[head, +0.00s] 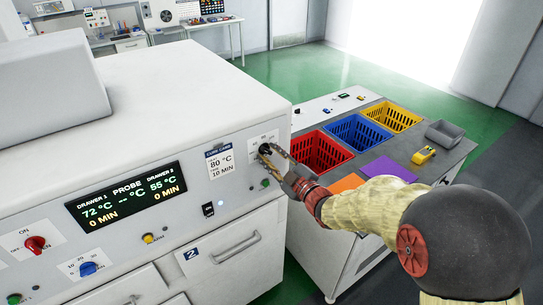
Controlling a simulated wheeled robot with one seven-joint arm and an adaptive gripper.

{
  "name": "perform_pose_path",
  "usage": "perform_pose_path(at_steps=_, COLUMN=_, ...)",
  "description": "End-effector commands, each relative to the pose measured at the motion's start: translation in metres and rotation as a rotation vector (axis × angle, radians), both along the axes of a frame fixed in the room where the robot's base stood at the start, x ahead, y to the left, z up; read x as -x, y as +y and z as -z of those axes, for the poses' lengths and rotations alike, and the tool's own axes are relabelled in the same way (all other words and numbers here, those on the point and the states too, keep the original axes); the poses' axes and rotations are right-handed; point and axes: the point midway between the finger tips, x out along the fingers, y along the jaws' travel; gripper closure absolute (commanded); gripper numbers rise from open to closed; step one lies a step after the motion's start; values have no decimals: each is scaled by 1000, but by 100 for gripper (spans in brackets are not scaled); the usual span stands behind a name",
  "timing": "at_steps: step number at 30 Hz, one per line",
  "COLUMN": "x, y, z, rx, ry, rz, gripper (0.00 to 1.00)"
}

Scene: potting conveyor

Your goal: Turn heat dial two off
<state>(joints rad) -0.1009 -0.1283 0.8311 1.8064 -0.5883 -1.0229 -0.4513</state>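A black dial (264,148) sits on a white scale plate at the right end of the white machine's front panel, above the drawer marked 2 (222,246). I take it to be heat dial two; its pointer and most of its scale are too small or covered to read. My gripper (271,156) is at this dial, its fingertips beside or around it. I cannot tell whether the fingers touch or grip it. A display (126,195) reads 72 °C for drawer 1 and 55 °C for drawer 2, both with 0 MIN.
A red knob (35,244), a blue knob (88,268) and a yellow knob (148,238) are further left on the panel. A rocker switch (208,209) is below the dial, left of my gripper. Red (319,151), blue (355,133) and yellow (392,117) baskets sit in the bench behind my arm.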

Motion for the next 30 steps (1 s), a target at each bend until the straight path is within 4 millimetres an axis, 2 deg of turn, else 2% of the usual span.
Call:
perform_pose_path(at_steps=5, x=0, y=0, z=0, rx=0, ry=0, rz=0, gripper=71)
perform_pose_path(at_steps=20, x=0, y=0, z=0, rx=0, ry=0, rz=0, gripper=100)
perform_pose_path(at_steps=30, x=0, y=0, z=0, rx=1, ry=-1, rz=0, gripper=100)
